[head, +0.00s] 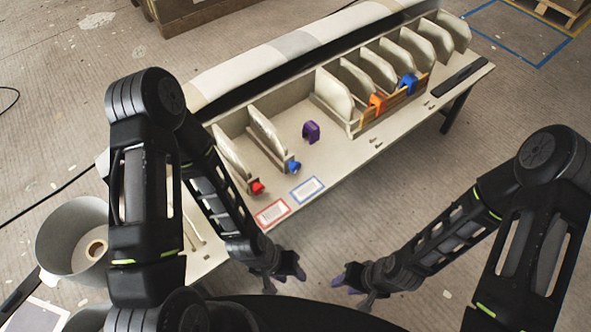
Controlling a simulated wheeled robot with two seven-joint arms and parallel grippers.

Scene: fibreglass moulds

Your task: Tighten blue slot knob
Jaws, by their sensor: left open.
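A blue knob (294,167) sits at the front end of a slot with an upright pale panel, behind a blue-framed label (307,189) on the bench. A red knob (257,187) sits to its left, at the front of the neighbouring slot, near a red-framed label (272,214). My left gripper (290,268) is open and empty in front of the bench, below the labels and apart from both knobs. My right gripper (348,281) is to its right, over the floor and away from the bench; its jaw gap is not clear.
A purple clamp-like piece (311,131) stands on the bench right of the blue knob. Further right, a wooden rack (395,103) has an orange piece (376,102) and a blue piece (408,84) by several panels. A grey bucket (72,231) is at left.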

